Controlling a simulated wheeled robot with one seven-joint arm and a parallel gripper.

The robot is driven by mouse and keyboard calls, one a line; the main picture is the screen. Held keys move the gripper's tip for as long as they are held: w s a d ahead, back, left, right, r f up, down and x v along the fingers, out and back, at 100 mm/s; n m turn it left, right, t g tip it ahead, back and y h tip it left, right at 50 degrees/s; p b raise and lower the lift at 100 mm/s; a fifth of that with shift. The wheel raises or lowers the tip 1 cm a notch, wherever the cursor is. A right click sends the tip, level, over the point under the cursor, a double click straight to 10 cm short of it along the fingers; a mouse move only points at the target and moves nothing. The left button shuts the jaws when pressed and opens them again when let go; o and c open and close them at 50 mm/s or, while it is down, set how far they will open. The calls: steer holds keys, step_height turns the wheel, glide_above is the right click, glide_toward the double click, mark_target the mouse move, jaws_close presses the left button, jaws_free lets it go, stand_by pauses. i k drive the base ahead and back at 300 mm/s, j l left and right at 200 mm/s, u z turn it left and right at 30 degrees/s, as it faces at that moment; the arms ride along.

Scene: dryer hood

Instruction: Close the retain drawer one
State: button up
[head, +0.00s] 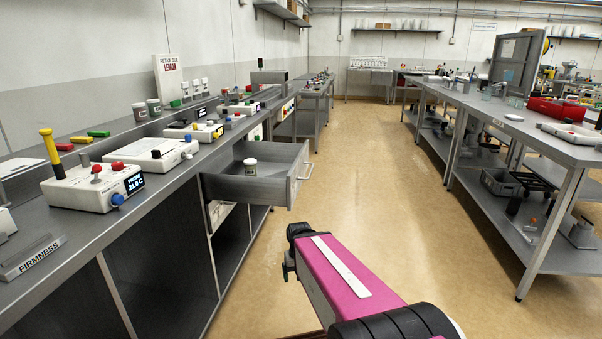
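A grey drawer (262,189) stands pulled out from under the left bench, out over the aisle. Its front panel (298,176) faces right and carries a light bar handle (309,172). The fingers are not clear at this angle, so I cannot tell whether my gripper is open.
The left bench (118,228) holds several white instruments, including one with a lit display (100,188). A right bench (520,128) with a lower shelf runs along the other side. The floor (400,220) between them is clear.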

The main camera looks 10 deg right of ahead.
mark_target(282, 167)
steer(key=i+l, duration=0.15)
steer(key=l, duration=0.2)
steer(key=i+l+u, duration=0.15)
steer(key=l, duration=0.5)
steer(key=i+l+u, duration=0.25)
steer(key=k, duration=0.1)
